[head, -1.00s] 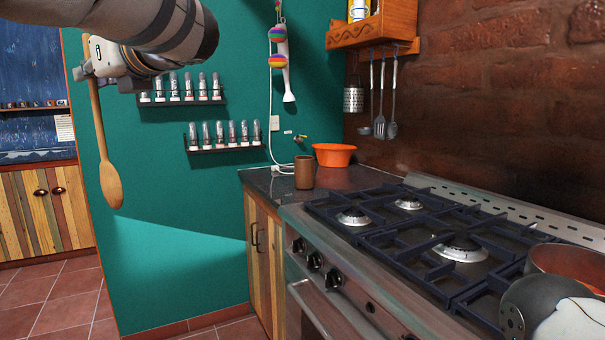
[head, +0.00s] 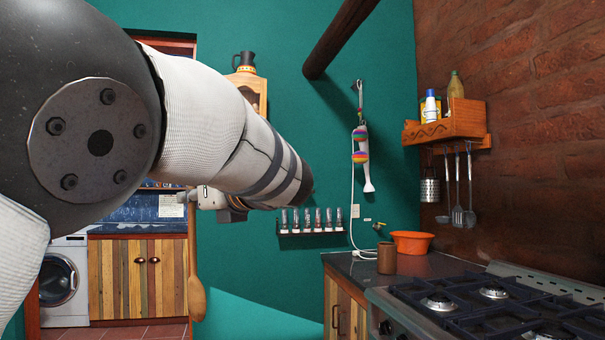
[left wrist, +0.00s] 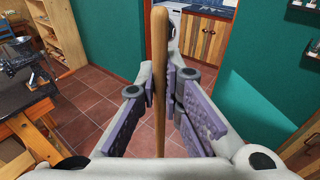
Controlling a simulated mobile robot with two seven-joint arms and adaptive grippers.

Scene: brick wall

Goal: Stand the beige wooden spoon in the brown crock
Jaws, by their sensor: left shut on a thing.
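The beige wooden spoon (head: 197,298) hangs upright in the head view, bowl down, left of the counter. My left gripper (head: 192,207) is shut on its handle, partly hidden behind my arm. In the left wrist view, the spoon handle (left wrist: 160,50) runs between the purple finger pads of the left gripper (left wrist: 161,98). The brown crock (head: 387,258) stands upright on the dark counter near its left end, well to the right of the spoon and apart from it. The crock's inside is not visible. My right gripper is not in view.
An orange bowl (head: 412,242) stands just behind and right of the crock. The stove (head: 490,305) is at the right front. A rack of small jars (head: 312,222) is on the green wall. A wooden shelf (head: 450,127) with hanging utensils is above the counter.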

